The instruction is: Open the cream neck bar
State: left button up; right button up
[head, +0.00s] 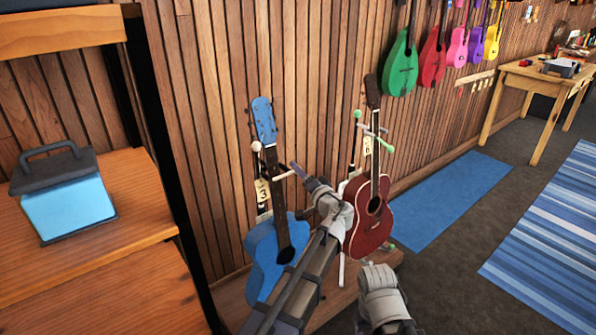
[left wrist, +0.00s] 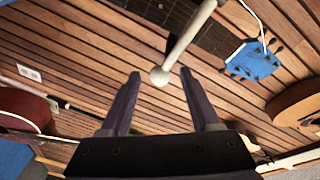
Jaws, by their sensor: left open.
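The cream neck bar (head: 284,175) crosses in front of the neck of the blue ukulele (head: 264,252), which stands upright on a rack with a tag marked 3. My left gripper (head: 303,172) is open at the bar's right end. In the left wrist view, the cream bar (left wrist: 190,38) ends in a round knob between or just beyond the fingertips of the left gripper (left wrist: 160,74). I cannot tell whether they touch. The blue headstock (left wrist: 252,61) shows to the right.
A red-brown guitar (head: 368,222) with a green neck bar (head: 374,134) stands close to the right of my left gripper. A wooden shelf with a blue-and-grey box (head: 68,205) is at left. Colored ukuleles hang on the slatted wall. Open floor lies at right.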

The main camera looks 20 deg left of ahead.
pick_arm(q)
jog(key=shift+x, duration=1.05)
grip_shut()
dwell(0.7)
